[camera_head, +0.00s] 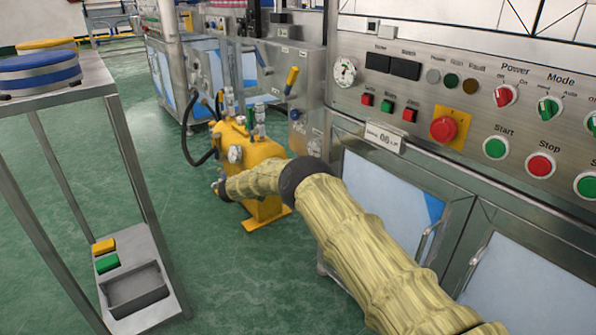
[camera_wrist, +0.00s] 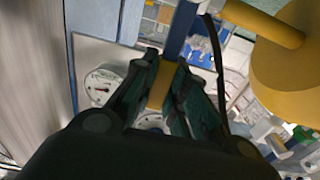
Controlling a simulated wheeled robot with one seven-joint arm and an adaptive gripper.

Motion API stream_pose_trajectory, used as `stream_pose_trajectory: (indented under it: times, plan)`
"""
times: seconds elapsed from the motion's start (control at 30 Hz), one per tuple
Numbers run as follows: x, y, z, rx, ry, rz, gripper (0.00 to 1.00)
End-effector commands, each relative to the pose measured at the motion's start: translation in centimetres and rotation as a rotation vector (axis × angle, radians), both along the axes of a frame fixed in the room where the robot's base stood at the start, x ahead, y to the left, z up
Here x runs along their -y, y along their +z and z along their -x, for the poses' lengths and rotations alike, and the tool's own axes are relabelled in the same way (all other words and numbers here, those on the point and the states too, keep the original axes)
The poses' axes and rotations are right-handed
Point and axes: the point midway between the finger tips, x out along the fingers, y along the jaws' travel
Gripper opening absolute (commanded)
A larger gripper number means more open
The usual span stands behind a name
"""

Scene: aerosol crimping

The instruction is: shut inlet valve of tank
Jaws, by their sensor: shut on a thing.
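The yellow tank (camera_head: 262,163) stands on the green floor beside the machine, with a gauge (camera_head: 235,154) on its side and fittings on top. My gripper (camera_head: 219,189) is at the tank's lower left side, small and partly hidden by my arm. In the wrist view my gripper (camera_wrist: 160,80) is shut on a narrow yellow handle (camera_wrist: 160,86), which seems to be the inlet valve's. The yellow tank also fills the upper right of the wrist view (camera_wrist: 287,65).
A black hose (camera_head: 187,130) loops from the machine towards the tank. The control panel (camera_head: 470,55) and cabinet doors (camera_head: 395,205) line the right, close to my arm. A metal trolley (camera_head: 120,140) stands at the left. Green floor between trolley and tank is clear.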

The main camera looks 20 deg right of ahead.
Motion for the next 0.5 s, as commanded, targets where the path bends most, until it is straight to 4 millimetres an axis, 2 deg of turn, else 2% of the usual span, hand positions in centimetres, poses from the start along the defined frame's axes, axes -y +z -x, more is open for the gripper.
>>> stream_pose_trajectory:
  times: [0.17,0.5]
  plan:
    - [-0.85,-0.08,-0.12,0.013,0.009,-0.004,0.0]
    - [-0.79,-0.14,-0.03,0.014,0.007,-0.006,0.0]
